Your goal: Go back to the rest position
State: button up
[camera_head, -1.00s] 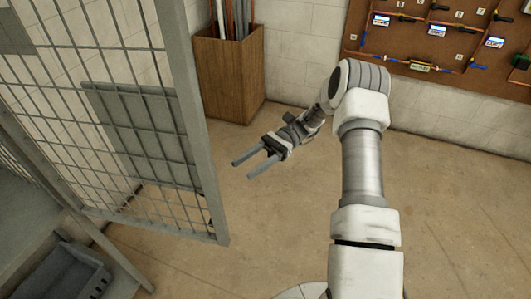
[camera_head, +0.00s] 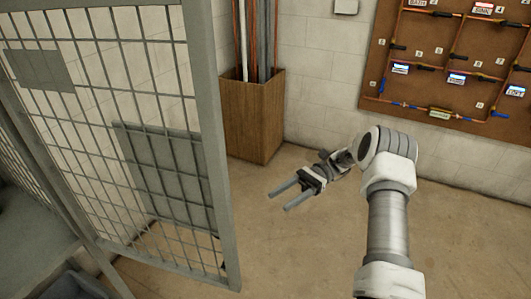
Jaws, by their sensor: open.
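My gripper (camera_head: 285,195) is at the end of my arm near the middle of the picture. Its two grey fingers are apart, with nothing between them. They point to the lower left, above the bare floor. My arm (camera_head: 388,225) rises from the bottom right and bends at the elbow. The gripper is apart from the mesh door on the left and from the wooden bin behind it.
A grey mesh door (camera_head: 221,160) stands left of my gripper. A wooden bin (camera_head: 252,117) with upright pipes stands by the wall. A brown board (camera_head: 425,62) with pipes and labels hangs at upper right. The floor (camera_head: 275,260) below is clear.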

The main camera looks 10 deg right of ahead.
jog(key=shift+r, duration=0.1)
jog(key=s+a+r+n+t+h+p, duration=0.1)
jog(key=s+a+r+n+t+h, duration=0.2)
jog(key=r, duration=0.4)
jog(key=s+a+r+n+h+p, duration=0.1)
jog(key=s+r+h, duration=0.35)
jog(key=r, duration=0.25)
jog(key=s+d+r+n+t+h+p, duration=0.2)
jog(key=s+r+n+t+h+p, duration=0.1)
jog(key=s+r+n+t+h, duration=0.4)
jog(key=s+r+t, duration=0.3)
jog(key=s, duration=0.3)
jog(key=shift+s+d+r+h+p, duration=0.15)
jog(key=shift+s+d+h+p, duration=0.15)
jog(key=shift+d+h+p, duration=0.1)
jog(key=shift+s+d+r+n+t, duration=0.1)
jog(key=shift+s+d+n+t, duration=0.2)
jog(key=shift+s+n+t, duration=0.35)
jog(key=shift+c, duration=0.6)
jog(key=shift+a, duration=0.15)
